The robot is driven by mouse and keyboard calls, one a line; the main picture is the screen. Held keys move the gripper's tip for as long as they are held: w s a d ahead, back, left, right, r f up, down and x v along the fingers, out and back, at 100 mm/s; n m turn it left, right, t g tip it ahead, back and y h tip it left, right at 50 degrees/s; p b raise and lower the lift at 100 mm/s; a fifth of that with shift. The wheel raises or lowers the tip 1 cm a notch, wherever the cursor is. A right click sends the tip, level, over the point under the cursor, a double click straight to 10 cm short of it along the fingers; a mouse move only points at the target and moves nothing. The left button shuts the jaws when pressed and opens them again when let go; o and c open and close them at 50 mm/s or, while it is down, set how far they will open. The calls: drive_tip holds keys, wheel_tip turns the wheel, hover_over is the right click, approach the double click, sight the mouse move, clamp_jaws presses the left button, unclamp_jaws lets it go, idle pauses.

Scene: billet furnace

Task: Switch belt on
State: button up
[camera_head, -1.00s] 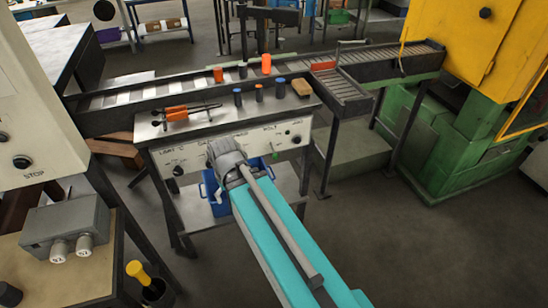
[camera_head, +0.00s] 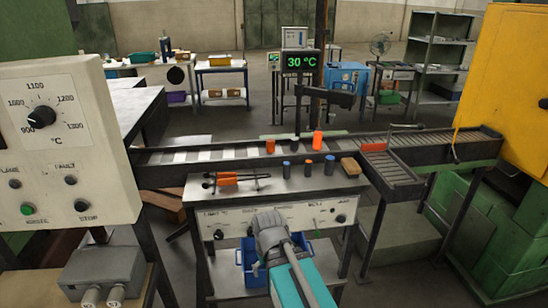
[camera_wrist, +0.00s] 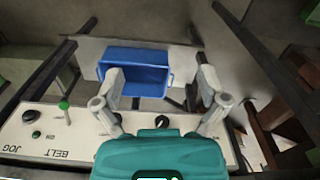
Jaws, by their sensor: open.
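The white control panel (camera_head: 283,216) is on the front of the small workstation. In the wrist view, the panel (camera_wrist: 50,143) appears upside down, with BELT and JOG labels at its left. A toggle lever with a green tip (camera_wrist: 64,105) stands by the BELT label, left of my gripper. My gripper (camera_wrist: 159,76) is open and empty, with its two fingers spread apart. In the head view my gripper (camera_head: 268,228) is in front of the panel's middle and hides part of it. The conveyor belt (camera_head: 225,154) runs behind the workstation.
A blue bin (camera_wrist: 137,72) sits on the shelf below the panel. Tongs (camera_head: 237,179) and several small cylinders lie or stand on the workstation top. A furnace control box (camera_head: 62,140) stands at left and a yellow machine (camera_head: 520,90) at right.

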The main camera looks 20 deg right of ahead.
drive_tip(key=shift+w+d+f, duration=0.1)
drive_tip(key=shift+w+f, duration=0.05)
drive_tip(key=shift+f, duration=0.05)
drive_tip(key=c, duration=0.6)
drive_tip(key=shift+w+d+f+m+y+b, duration=0.2)
drive_tip(key=shift+w+f+m+y+b, duration=0.2)
drive_tip(key=shift+b, duration=0.25)
drive_tip(key=c, duration=0.4)
drive_tip(key=w+d+f+m+y+b, duration=0.1)
drive_tip(key=w+d+f+b, duration=0.1)
drive_tip(key=w+b, duration=0.1)
drive_tip(key=w+d+f+m+y+b, duration=0.2)
drive_tip(key=w+d+f+b, duration=0.1)
drive_tip(key=shift+d+f+y, duration=0.1)
drive_tip(key=shift+d+y, duration=0.1)
drive_tip(key=shift+y, duration=0.1)
clamp_jaws()
drive_tip(key=w+d+f+m+t+y+b, duration=0.1)
drive_tip(key=d+b, duration=0.4)
drive_tip(key=d, duration=0.5)
drive_tip(key=w+d+f+m+t+y+b, duration=0.1)
drive_tip(key=w+d+m+t+y+b, duration=0.3)
drive_tip(key=d, duration=0.6)
drive_tip(key=w+d+f+m+t+y+b, duration=0.1)
drive_tip(key=w+d+m+t+y+b, duration=0.1)
drive_tip(key=d+b, duration=0.5)
drive_tip(key=shift+w+d+f+m+t+y, duration=0.25)
drive_tip(key=shift+d+m+t+y, duration=0.35)
drive_tip(key=shift+d+m, duration=0.7)
drive_tip(key=shift+d+n, duration=0.3)
